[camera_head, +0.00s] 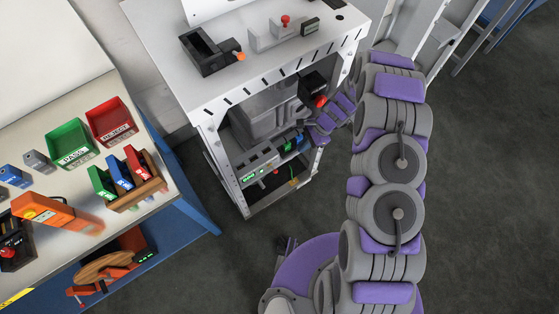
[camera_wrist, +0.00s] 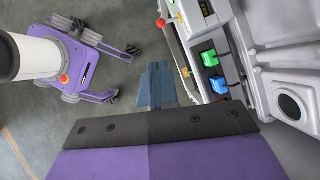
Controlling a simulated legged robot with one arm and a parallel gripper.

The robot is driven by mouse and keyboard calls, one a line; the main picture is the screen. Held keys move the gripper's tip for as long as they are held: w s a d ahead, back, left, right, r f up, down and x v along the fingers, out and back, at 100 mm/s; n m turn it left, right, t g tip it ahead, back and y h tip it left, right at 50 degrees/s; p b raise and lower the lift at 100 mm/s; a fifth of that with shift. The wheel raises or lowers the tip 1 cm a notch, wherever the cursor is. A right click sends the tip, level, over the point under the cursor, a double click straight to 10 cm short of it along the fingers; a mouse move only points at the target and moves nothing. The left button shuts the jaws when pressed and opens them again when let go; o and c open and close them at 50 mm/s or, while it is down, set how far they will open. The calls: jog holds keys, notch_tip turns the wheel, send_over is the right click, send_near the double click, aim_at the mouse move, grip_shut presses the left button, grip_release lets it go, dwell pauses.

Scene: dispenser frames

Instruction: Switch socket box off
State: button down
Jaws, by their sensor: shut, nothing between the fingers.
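A black box with a red knob (camera_head: 316,100) sits at the upper right inside of the dispenser frame, close to my wrist. Lower down, a blue socket (camera_head: 289,145) and a green one beside it sit on the frame's inner shelf. In the wrist view the green socket (camera_wrist: 209,58) and the blue socket (camera_wrist: 218,85) sit in a row to the right of my gripper (camera_wrist: 157,72). Which part is the socket box's switch, and its position, I cannot tell. My gripper is shut and empty, apart from the sockets, at the frame's open side.
The dispenser's white top (camera_head: 225,85) carries a black tray (camera_head: 207,52) and a red button (camera_head: 286,20). A grey panel with green lights (camera_head: 258,167) is inside the frame. A workbench with green and red bins (camera_head: 110,122) stands left. Dark floor is free at right.

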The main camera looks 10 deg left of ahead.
jog(key=shift+w+a+f, duration=0.1)
jog(key=shift+a+f, duration=0.15)
jog(key=shift+f, duration=0.55)
jog(key=b, duration=0.3)
send_near(274, 170)
notch_tip(274, 170, down, 5)
jog(key=shift+s+a+f, duration=0.5)
jog(key=shift+s+a, duration=0.2)
jog(key=shift+s, duration=0.05)
